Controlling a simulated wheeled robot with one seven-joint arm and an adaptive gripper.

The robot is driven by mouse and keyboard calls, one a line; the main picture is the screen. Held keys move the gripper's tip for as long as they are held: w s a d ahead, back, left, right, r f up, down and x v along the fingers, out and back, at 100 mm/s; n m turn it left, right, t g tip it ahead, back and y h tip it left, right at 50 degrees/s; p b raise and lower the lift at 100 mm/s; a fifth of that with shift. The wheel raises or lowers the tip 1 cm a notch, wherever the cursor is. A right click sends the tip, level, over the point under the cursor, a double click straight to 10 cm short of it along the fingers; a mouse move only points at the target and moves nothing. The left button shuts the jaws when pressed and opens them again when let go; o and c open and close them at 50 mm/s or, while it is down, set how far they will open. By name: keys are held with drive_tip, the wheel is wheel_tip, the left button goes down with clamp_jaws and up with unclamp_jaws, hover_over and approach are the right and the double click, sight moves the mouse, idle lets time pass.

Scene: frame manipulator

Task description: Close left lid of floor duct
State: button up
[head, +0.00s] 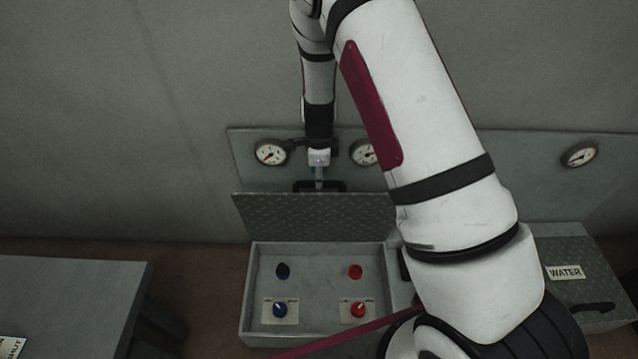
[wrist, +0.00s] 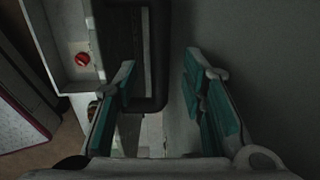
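The left lid (head: 315,215) of the floor duct is a grey tread-plate panel standing raised at the back of its open box (head: 250,290). Its black handle (head: 335,187) is at the lid's top edge. My gripper (head: 319,176) comes down from above at this handle; its fingers are small and hard to make out there. In the wrist view my gripper (wrist: 160,64) has its two teal-padded fingers spread apart. The dark handle bar (wrist: 166,60) shows between them, nearer the left finger. I cannot tell whether it touches a finger.
The open box holds blue knobs (head: 280,310) and red knobs (head: 355,271). A closed right lid with a WATER label (head: 565,272) lies at the right. Gauges (head: 271,152) on a wall panel are behind the raised lid. A grey table (head: 70,300) stands at the left.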

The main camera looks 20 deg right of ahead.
drive_tip(key=shift+w+f+b, duration=0.15)
drive_tip(key=shift+f+b, duration=0.2)
drive_tip(key=shift+f, duration=1.05)
clamp_jaws()
